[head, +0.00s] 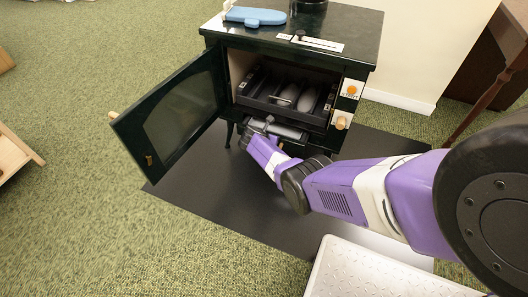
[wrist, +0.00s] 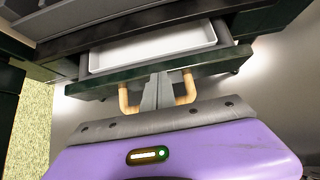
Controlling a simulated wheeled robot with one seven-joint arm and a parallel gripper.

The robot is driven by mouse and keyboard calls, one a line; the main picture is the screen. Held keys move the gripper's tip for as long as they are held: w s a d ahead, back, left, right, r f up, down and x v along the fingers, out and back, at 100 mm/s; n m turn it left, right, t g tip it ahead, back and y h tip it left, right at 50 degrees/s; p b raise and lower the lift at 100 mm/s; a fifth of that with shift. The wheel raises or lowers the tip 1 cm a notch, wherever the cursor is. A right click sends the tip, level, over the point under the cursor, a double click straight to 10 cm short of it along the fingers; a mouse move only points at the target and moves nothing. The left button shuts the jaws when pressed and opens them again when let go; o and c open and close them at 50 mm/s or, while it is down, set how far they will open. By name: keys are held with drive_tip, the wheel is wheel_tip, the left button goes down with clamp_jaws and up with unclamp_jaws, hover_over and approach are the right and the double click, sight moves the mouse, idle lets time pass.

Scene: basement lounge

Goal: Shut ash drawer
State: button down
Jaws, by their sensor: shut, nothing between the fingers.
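The ash drawer is below the stove's firebox, partly pulled out, with its pale tray (wrist: 152,48) showing behind its dark green front (wrist: 100,88). In the head view, its grey inside (head: 288,132) shows under the firebox. A wooden handle (wrist: 188,90) on the drawer front shows on both sides of my fingers; its middle is hidden. My gripper (wrist: 158,92) is shut and empty, its fingertips at the middle of the drawer front. I cannot tell whether they touch it. In the head view, my gripper (head: 257,128) is at the drawer's front.
The dark green stove (head: 345,35) has its glass door (head: 175,105) swung open to the left, above and beside my gripper. A rack with grey logs (head: 285,95) sits inside. A blue mitt (head: 255,16) lies on top. A black floor mat (head: 225,190) lies below.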

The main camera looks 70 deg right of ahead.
sight(275, 133)
drive_tip(key=shift+d+b, duration=0.45)
drive_tip(key=shift+d, duration=1.15)
